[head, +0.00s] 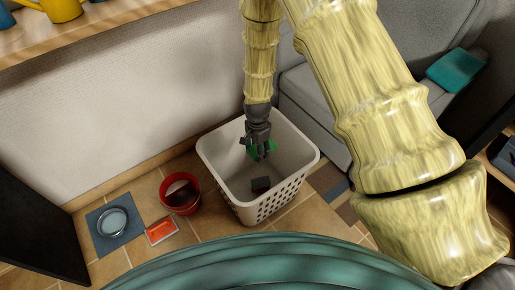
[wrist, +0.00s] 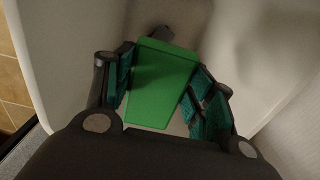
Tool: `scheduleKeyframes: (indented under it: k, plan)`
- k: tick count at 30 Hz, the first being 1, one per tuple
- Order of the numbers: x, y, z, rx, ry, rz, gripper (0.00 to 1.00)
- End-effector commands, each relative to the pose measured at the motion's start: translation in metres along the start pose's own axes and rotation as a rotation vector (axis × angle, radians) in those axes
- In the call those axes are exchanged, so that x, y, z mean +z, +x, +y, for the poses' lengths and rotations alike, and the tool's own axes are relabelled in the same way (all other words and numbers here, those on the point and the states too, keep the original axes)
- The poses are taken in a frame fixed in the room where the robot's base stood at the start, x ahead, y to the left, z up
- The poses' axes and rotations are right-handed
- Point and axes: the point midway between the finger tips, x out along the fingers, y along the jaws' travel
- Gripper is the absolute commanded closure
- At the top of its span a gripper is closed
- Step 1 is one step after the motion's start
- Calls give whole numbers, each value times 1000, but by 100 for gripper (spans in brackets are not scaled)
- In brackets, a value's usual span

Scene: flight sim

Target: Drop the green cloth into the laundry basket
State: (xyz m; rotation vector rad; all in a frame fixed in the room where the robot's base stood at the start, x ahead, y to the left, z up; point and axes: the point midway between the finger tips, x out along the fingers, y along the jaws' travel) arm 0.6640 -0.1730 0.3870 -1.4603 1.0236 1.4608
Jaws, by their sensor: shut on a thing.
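The green cloth (wrist: 162,82) is between the fingers of my gripper (wrist: 160,90) in the wrist view and looks like a flat green piece. In the head view only a little of the cloth (head: 266,147) shows around my gripper (head: 260,152). My gripper is shut on it, pointing down inside the opening of the white laundry basket (head: 215,160). The basket has a perforated front wall and stands on the tiled floor. A dark block-like item (head: 261,185) lies on the basket's bottom. The basket's pale inner wall also shows in the wrist view (wrist: 75,40).
A red bucket (head: 180,200), an orange-red tray-like item (head: 161,231) and a blue mat (head: 101,236) with a bowl (head: 112,221) are left of the basket. A grey sofa (head: 310,95) with a teal cloth (head: 456,69) is right. A wooden shelf (head: 110,28) runs along the wall.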

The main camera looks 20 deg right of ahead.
Motion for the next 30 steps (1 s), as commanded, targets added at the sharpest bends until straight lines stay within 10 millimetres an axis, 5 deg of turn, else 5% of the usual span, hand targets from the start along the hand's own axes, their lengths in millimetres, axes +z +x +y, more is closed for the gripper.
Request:
scheduleKeyframes:
  k: [5, 6, 9, 22, 30]
  plan:
    - [0, -1, 0, 0, 0, 0, 67]
    - [0, -1, 0, 0, 0, 0, 40]
    - [0, -1, 0, 0, 0, 0, 22]
    - [0, -4, 0, -1, 0, 0, 20]
    - [0, -34, -1, -2, 0, 1, 20]
